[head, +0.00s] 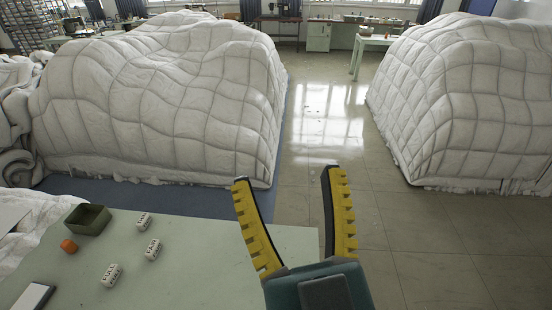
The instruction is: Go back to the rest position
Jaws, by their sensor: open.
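My gripper (288,182) is at the lower middle of the head view, with two yellow ribbed fingers on a dark teal body. The fingers stand wide apart with nothing between them. The gripper is over the right edge of a pale green table (205,262), and its right finger shows against the tiled floor. No gripped object is visible.
Large quilted duvet heaps stand left (160,95) and right (470,100). Between them is clear floor (325,125).

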